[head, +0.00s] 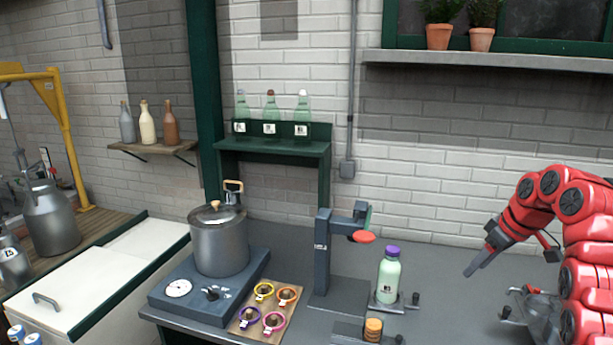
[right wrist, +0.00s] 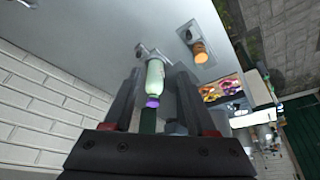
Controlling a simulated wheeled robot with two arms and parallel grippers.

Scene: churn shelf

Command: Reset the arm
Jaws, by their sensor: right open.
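My right arm (head: 575,210) reaches in from the right in the head view. Its gripper (head: 470,272) points down and left above the grey counter, empty and to the right of a pale green bottle (head: 388,276) with a purple cap. The bottle stands upright in a small clamp holder (head: 403,307), apart from the gripper. In the right wrist view, the open fingers (right wrist: 155,88) frame the bottle (right wrist: 154,77), which lies beyond them. My left gripper is not in view.
A dark press stand (head: 323,255) with a red disc is left of the bottle. A cork-coloured piece (head: 373,327) sits in front. A metal pot (head: 218,240) stands on a burner, beside a board of coloured rings (head: 278,332). The counter behind the bottle is clear.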

